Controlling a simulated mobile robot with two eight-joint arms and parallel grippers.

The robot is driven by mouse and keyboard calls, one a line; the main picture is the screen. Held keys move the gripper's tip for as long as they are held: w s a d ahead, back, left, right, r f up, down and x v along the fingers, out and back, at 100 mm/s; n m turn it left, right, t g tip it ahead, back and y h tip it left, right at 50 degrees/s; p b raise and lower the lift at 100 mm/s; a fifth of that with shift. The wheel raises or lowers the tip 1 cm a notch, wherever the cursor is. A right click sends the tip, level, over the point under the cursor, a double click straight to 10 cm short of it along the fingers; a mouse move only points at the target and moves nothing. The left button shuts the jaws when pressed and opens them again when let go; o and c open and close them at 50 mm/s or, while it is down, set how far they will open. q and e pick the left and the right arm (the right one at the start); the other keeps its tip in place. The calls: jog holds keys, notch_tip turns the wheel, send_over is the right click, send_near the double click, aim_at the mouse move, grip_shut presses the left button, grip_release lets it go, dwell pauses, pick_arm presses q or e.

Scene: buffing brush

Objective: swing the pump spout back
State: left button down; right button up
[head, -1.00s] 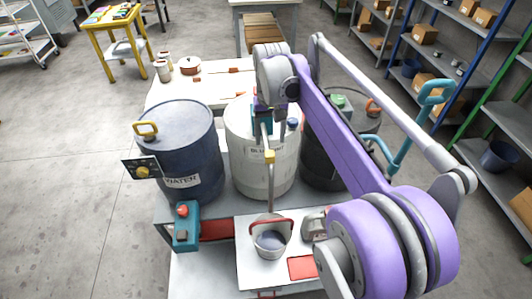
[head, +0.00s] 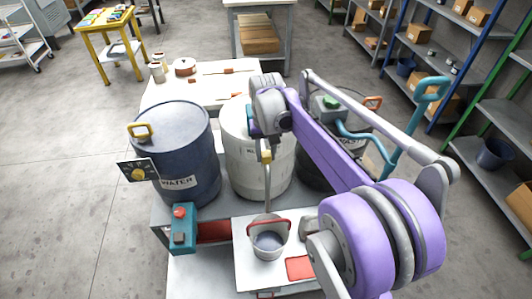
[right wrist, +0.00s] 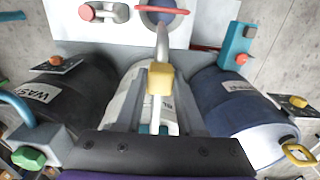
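The pump spout (head: 267,188) is a thin grey pipe that comes from the white drum (head: 243,150) and points down toward a grey bucket (head: 268,248) with a red handle. A yellow block (head: 266,157) sits on the spout; it also shows in the right wrist view (right wrist: 160,78). My right gripper (right wrist: 160,92) is at the spout, with its grey fingers on either side near the yellow block. The frames do not show whether they press on it. In the head view, my purple arm hides part of the drum top and pump. My left gripper is not in view.
A blue water drum (head: 175,150) stands left of the white drum. A dark waste drum (head: 312,172) and a teal curved handle (head: 425,100) are to the right, partly behind my arm. A teal box with a red button (head: 182,230) is at front left.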

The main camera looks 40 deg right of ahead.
grip_shut()
dwell(1.0)
